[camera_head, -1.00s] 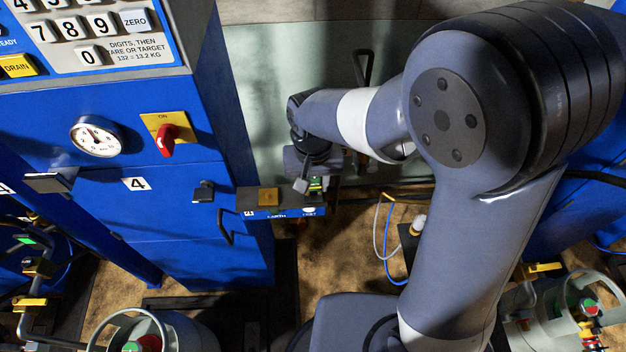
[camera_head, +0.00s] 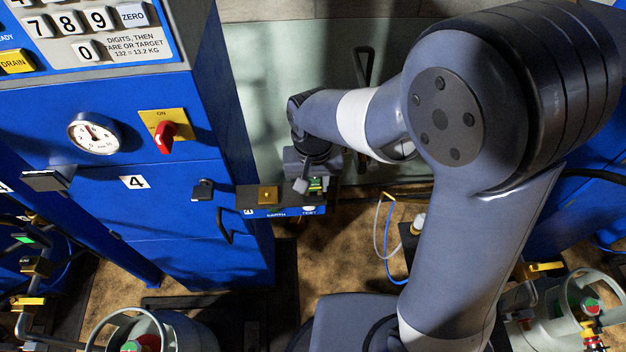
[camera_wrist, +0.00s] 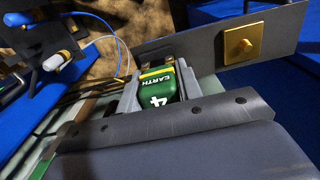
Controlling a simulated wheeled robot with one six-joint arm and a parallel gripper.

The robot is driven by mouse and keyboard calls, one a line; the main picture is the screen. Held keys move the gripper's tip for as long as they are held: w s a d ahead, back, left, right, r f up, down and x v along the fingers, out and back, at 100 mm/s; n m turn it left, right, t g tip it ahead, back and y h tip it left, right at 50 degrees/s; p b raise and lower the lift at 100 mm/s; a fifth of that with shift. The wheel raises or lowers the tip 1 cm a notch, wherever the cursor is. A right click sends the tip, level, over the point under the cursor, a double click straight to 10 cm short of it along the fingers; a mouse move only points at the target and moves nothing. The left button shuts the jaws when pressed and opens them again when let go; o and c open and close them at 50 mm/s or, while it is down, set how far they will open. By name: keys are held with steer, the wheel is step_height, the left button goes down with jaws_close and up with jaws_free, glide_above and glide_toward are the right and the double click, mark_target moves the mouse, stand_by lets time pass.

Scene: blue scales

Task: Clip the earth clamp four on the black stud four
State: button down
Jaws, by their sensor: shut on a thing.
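My gripper (camera_head: 309,186) is at the right end of the dark bracket on the blue cabinet. A small green part of the clamp (camera_head: 316,184) shows in the head view. The clamp's tip is beside the bracket in the wrist view; I cannot tell whether they touch. I cannot make out the black stud four.
The dark bracket (camera_wrist: 202,42) carries a square brass block (camera_wrist: 243,46), with "EARTH" and "TEST" labels on its front. The cabinet (camera_head: 100,190) has a gauge (camera_head: 94,132), a red switch (camera_head: 166,135) and a handle (camera_head: 224,226). Blue and white hoses (camera_head: 386,250) hang right of the gripper.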

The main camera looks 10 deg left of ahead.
steer(key=shift+f, duration=0.15)
steer(key=c, duration=0.9)
jaws_free()
step_height(320, 180, up, 11)
steer(key=shift+f+b, duration=0.1)
steer(key=shift+b, duration=0.35)
steer(key=shift+f, duration=0.15)
step_height(320, 180, down, 10)
steer(key=shift+f+p, duration=0.25)
steer(key=shift+p, duration=0.2)
steer(key=shift+r, duration=0.15)
steer(key=shift+r, duration=0.1)
